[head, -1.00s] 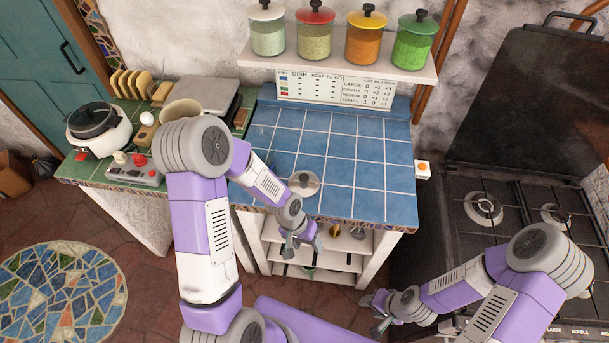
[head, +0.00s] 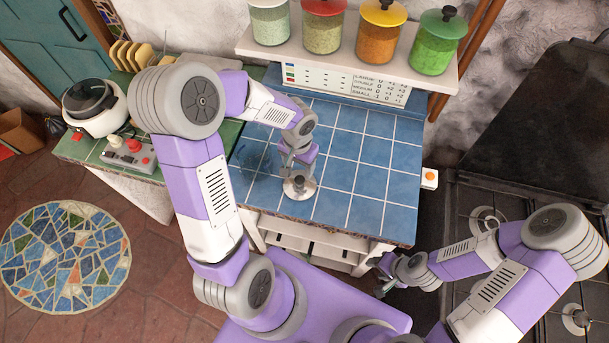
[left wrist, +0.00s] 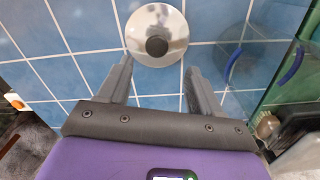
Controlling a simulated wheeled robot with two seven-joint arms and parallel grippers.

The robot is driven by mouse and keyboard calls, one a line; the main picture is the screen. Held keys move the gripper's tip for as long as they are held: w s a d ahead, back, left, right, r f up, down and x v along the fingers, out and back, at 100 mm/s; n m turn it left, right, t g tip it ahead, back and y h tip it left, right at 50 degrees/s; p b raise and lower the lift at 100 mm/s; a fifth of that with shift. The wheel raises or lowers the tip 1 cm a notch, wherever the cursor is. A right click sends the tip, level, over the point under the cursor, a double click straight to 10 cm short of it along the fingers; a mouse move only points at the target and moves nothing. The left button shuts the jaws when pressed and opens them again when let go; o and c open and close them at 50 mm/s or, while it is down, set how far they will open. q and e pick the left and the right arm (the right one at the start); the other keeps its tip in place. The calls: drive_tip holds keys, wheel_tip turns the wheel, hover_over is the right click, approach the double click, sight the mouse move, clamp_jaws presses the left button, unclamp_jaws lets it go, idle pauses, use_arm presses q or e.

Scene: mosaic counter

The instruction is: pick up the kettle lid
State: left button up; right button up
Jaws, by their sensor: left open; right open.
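The kettle lid, a round shiny metal disc with a dark knob, lies on the blue tiled counter near its front edge. In the head view the lid (head: 299,190) is partly hidden by my left gripper (head: 299,171). In the left wrist view the lid (left wrist: 172,24) is at top centre, its knob just beyond and between the fingertips. My left gripper (left wrist: 158,66) is open and empty, pointing down over the lid with a finger to each side of the knob's line. My right gripper (head: 384,275) is open and empty, low at right, apart from the counter.
A see-through vessel with blue parts (left wrist: 292,63) stands right of the lid in the left wrist view. The blue tiles (head: 370,180) right of the lid are clear in the head view. A jar shelf (head: 350,62) hangs behind. The stove (head: 480,225) stands at right.

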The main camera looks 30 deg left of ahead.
sight(300, 178)
use_arm(q)
drive_tip(key=f, duration=0.6)
drive_tip(key=shift+s+d+f, duration=0.1)
drive_tip(key=shift+s+d, duration=0.1)
drive_tip(key=shift+d, duration=0.05)
drive_tip(key=shift+c, duration=0.5)
drive_tip(key=c, duration=1.1)
